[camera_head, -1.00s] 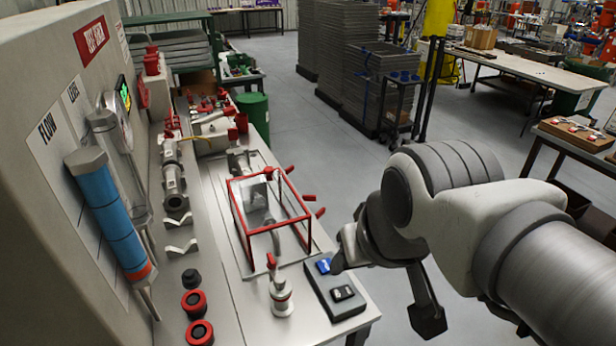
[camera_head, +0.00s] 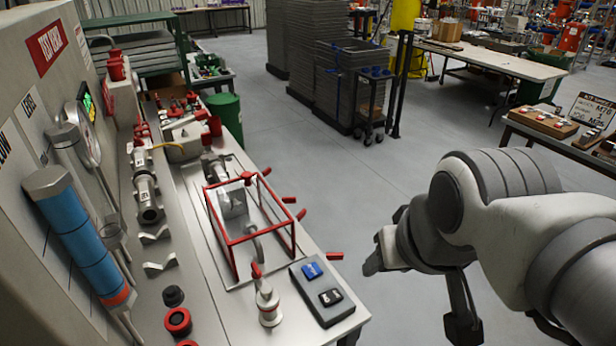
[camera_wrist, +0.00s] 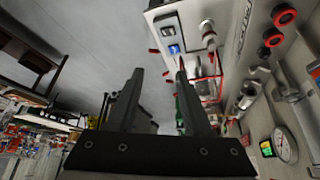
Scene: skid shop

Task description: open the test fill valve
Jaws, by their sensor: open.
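A small upright valve (camera_head: 267,298) with a grey body and a red handle stands at the near end of the steel bench, left of a control box (camera_head: 321,291). No readable label marks it as the test fill valve. Several red levers (camera_head: 289,199) stick out along the bench's right edge, one (camera_head: 335,255) close to my gripper. My gripper (camera_wrist: 158,72) is open and empty in the wrist view, its fingers apart. In the head view my wrist is right of the bench over the floor, touching nothing; the fingers are hard to make out there.
A red-framed clear guard (camera_head: 250,228) stands on the bench behind the valve. A grey panel with a blue cylinder (camera_head: 85,235) and gauge (camera_head: 87,133) rises at left. A table (camera_head: 560,130) with wooden trays is at right. Open floor (camera_head: 330,180) lies between.

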